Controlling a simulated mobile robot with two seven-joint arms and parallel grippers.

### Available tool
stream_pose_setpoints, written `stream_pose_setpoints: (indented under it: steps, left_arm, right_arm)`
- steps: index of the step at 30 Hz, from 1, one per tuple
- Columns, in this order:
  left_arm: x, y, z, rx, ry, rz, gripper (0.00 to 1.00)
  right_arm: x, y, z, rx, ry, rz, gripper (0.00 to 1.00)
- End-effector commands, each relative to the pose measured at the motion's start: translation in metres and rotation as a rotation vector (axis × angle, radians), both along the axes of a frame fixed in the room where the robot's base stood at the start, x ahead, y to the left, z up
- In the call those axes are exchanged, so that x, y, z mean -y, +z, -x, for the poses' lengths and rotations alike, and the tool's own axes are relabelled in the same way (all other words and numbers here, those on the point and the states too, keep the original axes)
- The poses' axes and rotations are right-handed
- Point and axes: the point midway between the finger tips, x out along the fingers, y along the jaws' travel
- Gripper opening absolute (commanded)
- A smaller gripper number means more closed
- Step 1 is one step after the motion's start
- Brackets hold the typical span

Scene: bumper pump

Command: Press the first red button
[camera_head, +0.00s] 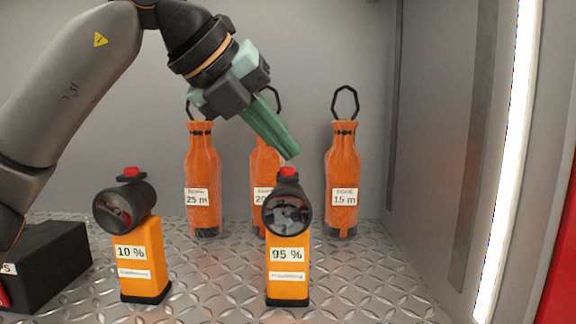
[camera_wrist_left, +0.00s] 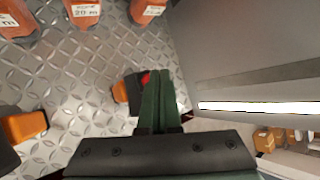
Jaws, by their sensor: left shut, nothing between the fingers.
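Two orange devices with round black heads stand on the metal floor, each with a red button on top. The left device (camera_head: 140,255) is labelled 10 % and its red button (camera_head: 131,172) is free. The right device (camera_head: 288,262) is labelled 95 % and its red button (camera_head: 288,171) is just below the tip of my left gripper (camera_head: 292,154). My left gripper is shut and empty, its green fingers slanting down. In the left wrist view, the fingers (camera_wrist_left: 158,74) partly cover the right device, with its red button (camera_wrist_left: 146,77) beside them. I cannot tell whether they touch. My right gripper is not in view.
Three orange bottle-like bags with labels and black loops stand along the back wall: left (camera_head: 203,170), middle (camera_head: 266,165) and right (camera_head: 343,175). A black box (camera_head: 50,262) lies at the left. A bright light strip (camera_head: 508,160) runs along the right wall.

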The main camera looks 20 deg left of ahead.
Motion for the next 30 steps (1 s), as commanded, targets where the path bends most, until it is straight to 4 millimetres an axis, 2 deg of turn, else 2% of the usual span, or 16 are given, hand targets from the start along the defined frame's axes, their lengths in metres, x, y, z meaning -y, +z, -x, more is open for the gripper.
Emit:
stream_pose_setpoints:
  steps: [9,18,30]
  left_arm:
    - [0.000,-0.001,0.000,0.000,0.000,0.000,0.00]
    - [0.000,-0.010,0.000,-0.001,-0.001,0.000,0.00]
    - [0.000,-0.007,0.000,-0.001,-0.001,0.000,0.00]
  right_arm:
    - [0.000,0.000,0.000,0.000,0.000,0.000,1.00]
    - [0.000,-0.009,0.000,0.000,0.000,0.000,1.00]
    - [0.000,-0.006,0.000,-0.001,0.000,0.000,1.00]
